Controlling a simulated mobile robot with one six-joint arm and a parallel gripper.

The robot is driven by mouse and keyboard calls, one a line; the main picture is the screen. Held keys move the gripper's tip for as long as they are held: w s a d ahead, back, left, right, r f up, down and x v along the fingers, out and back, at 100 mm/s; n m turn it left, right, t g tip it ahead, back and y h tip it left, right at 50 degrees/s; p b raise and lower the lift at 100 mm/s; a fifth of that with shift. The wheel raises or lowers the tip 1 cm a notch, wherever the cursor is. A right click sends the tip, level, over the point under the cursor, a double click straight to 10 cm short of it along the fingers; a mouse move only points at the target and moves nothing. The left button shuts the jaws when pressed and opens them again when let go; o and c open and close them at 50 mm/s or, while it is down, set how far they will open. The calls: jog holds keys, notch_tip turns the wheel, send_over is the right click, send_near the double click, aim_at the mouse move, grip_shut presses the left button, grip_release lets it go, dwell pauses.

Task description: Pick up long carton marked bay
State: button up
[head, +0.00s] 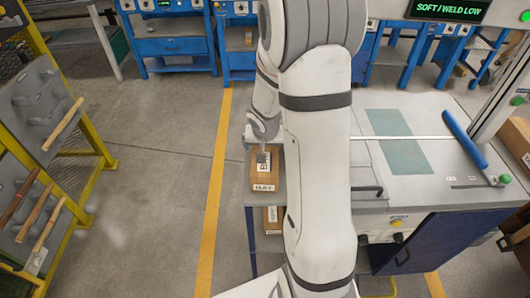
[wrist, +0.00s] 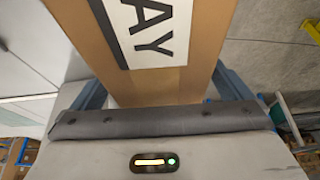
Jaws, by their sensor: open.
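The long carton (head: 267,176) is brown cardboard and sits on a small grey side table (head: 255,199). Its top label starts with a "B" and is partly covered by my gripper (head: 263,157); a smaller label on its near end is too small to read surely. In the wrist view the carton (wrist: 195,30) fills the middle, with a white label ending in "AY". My gripper (wrist: 160,90) is open, with one blue-grey finger on each side of the carton. I cannot tell whether the fingers touch it. My arm hides the table's right side.
A workbench (head: 425,178) with a teal mat and a blue roller stands to the right. A yellow rack (head: 85,140) with turned wood pieces stands at left. The floor between is clear, with a yellow line (head: 214,190).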

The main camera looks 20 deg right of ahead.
jog(key=shift+c, duration=0.2)
jog(key=c, duration=1.4)
jog(key=shift+r, duration=0.1)
